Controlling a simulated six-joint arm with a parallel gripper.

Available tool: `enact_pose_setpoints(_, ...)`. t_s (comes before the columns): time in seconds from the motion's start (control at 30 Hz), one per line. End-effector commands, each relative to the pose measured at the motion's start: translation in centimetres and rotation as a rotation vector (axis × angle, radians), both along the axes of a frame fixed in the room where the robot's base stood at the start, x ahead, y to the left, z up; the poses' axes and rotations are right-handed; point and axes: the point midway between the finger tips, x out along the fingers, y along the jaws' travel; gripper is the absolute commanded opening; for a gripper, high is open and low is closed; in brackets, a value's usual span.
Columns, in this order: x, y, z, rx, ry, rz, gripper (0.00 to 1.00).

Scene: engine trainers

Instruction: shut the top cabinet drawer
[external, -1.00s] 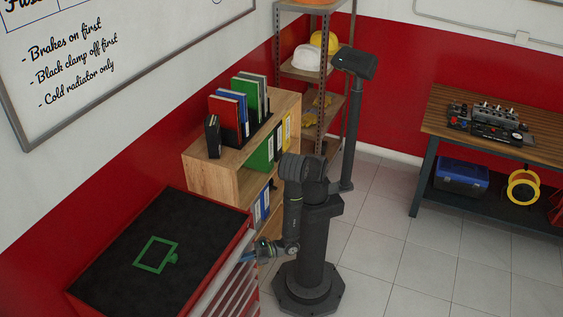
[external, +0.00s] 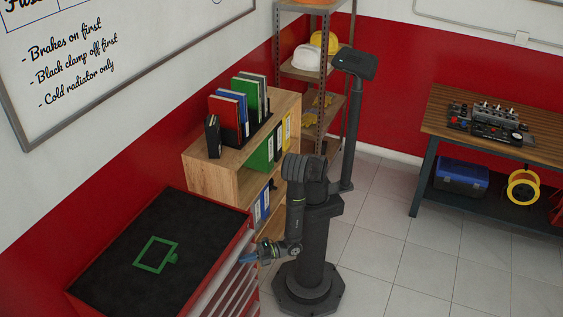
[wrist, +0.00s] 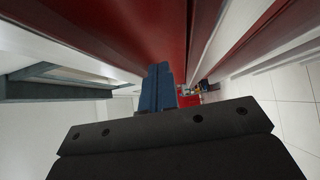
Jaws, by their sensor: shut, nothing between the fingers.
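The red cabinet (external: 235,246) stands at the lower left of the external view, with a dark top and pale drawer fronts (external: 222,291) facing the lower right. How far the top drawer stands out is hard to tell from this angle. My gripper (external: 247,258) is at the upper part of the cabinet's front, near its far end. In the wrist view the blue fingers of my gripper (wrist: 157,90) are together and empty. A red surface of the cabinet (wrist: 150,30) fills the area beyond them. Whether the fingertips touch it cannot be told.
A green square frame (external: 156,254) lies on the cabinet top. A wooden shelf unit (external: 225,170) with binders stands just behind the cabinet. A workbench (external: 432,120) is at the right. The tiled floor (external: 380,240) between is clear.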

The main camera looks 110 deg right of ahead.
Motion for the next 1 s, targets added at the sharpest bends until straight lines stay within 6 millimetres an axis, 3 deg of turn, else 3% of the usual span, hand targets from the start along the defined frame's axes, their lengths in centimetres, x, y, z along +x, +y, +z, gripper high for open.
enact_pose_setpoints(0.1,-1.8,1.6,-0.1,-0.003,0.002,0.012,0.00)
enact_pose_setpoints(0.5,-9.1,1.4,-0.1,-0.006,0.003,0.014,0.00)
enact_pose_setpoints(0.7,-10.9,1.4,-0.1,-0.006,0.003,0.013,0.00)
enact_pose_setpoints(1.0,-11.4,1.3,-0.1,-0.005,0.003,0.012,0.00)
